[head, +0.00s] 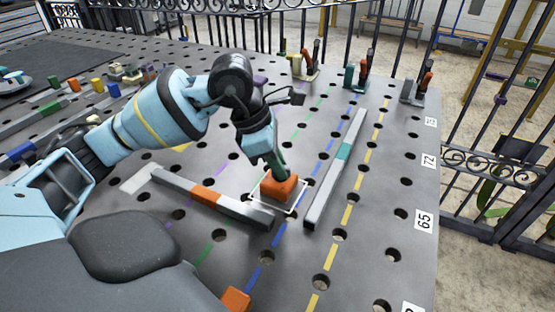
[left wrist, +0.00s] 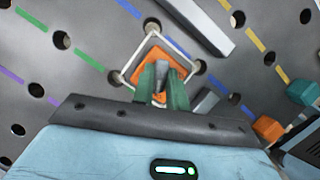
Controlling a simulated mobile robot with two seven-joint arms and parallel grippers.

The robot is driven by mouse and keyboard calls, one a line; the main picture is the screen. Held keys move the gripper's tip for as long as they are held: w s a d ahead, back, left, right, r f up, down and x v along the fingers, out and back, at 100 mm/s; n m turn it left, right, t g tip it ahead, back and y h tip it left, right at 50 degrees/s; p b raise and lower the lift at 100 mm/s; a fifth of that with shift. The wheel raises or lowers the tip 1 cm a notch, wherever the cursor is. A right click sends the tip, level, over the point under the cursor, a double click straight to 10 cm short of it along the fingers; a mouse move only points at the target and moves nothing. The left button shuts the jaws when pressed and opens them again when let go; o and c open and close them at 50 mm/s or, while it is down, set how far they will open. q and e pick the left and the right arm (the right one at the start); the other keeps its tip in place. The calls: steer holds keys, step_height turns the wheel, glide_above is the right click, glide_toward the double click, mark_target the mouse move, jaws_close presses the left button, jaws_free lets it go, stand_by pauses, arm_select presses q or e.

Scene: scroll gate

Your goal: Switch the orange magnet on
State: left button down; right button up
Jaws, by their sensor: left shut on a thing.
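The orange magnet (head: 277,187) sits on the perforated grey steel table, inside a white square outline (head: 297,207). It also shows in the left wrist view (left wrist: 150,62), partly hidden behind my fingers. My left gripper (head: 279,172) reaches down from above onto the top of the magnet. In the left wrist view its two green fingers (left wrist: 160,88) are closed around a small part on the magnet's top, with a bit of orange between them. I cannot make out which way that part is turned. My right gripper is not in view.
A grey bar with an orange band (head: 204,194) lies left of the magnet, and one with a teal band (head: 343,152) lies right. An orange block (head: 236,299) is at the near edge. Clamps (head: 357,76) stand along the back; coloured blocks lie at the back left.

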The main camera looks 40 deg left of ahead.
arm_select(q)
steer(key=n+t+y, duration=0.1)
steer(key=n, duration=0.2)
steer(key=shift+s+d+n+p, duration=0.1)
steer(key=shift+n+p, duration=0.25)
steer(key=shift+n, duration=0.05)
steer(key=n+y+p, duration=0.1)
steer(key=n, duration=0.2)
steer(key=shift+d+r+n+t, duration=0.1)
steer(key=shift+n+t, duration=0.2)
steer(key=n+y+p, duration=0.1)
steer(key=n+y, duration=0.1)
steer(key=n, duration=0.2)
steer(key=shift+d, duration=0.1)
steer(key=shift+n+y, duration=0.3)
steer(key=shift+n, duration=0.4)
steer(key=c, duration=1.4)
jaws_free()
